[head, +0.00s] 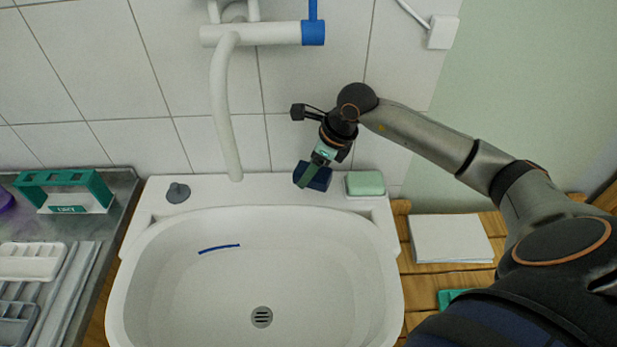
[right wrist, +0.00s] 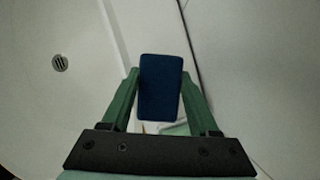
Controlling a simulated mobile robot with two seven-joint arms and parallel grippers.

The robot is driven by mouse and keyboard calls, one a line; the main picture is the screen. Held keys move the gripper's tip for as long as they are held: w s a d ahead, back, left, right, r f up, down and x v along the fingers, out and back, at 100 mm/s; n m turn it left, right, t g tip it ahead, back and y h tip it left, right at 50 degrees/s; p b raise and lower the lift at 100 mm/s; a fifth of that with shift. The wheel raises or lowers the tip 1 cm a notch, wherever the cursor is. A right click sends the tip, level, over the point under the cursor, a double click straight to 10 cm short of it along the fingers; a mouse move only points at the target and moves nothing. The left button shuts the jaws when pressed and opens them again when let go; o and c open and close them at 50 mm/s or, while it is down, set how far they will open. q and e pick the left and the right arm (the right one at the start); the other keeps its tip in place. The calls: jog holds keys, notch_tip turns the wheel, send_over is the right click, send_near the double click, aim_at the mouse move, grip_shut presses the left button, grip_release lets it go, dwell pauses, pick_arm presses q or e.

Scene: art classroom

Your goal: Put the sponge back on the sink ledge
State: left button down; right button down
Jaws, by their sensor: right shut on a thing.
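The sponge (head: 318,177) is a dark blue block. My right gripper (head: 308,177) is shut on it, over the back ledge of the sink (head: 240,190), just left of a green soap bar. In the right wrist view the sponge (right wrist: 160,86) sits between the two green fingers of my right gripper (right wrist: 160,98). I cannot tell whether the sponge touches the ledge. My left gripper is not in view.
The green soap bar (head: 365,183) lies on the ledge's right end. A grey stopper (head: 178,193) is on its left end. The white tap spout (head: 222,110) rises behind the ledge. White paper (head: 450,238) lies on the wooden surface at right. The ledge between stopper and sponge is clear.

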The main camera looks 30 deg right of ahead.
aim_at(329, 174)
jog(key=shift+w+f, duration=0.2)
jog(key=shift+f, duration=1.65)
jog(key=shift+f, duration=0.2)
jog(key=shift+c, duration=0.7)
grip_release()
jog(key=v, duration=1.2)
jog(key=shift+w+r, duration=0.1)
jog(key=shift+r, duration=0.15)
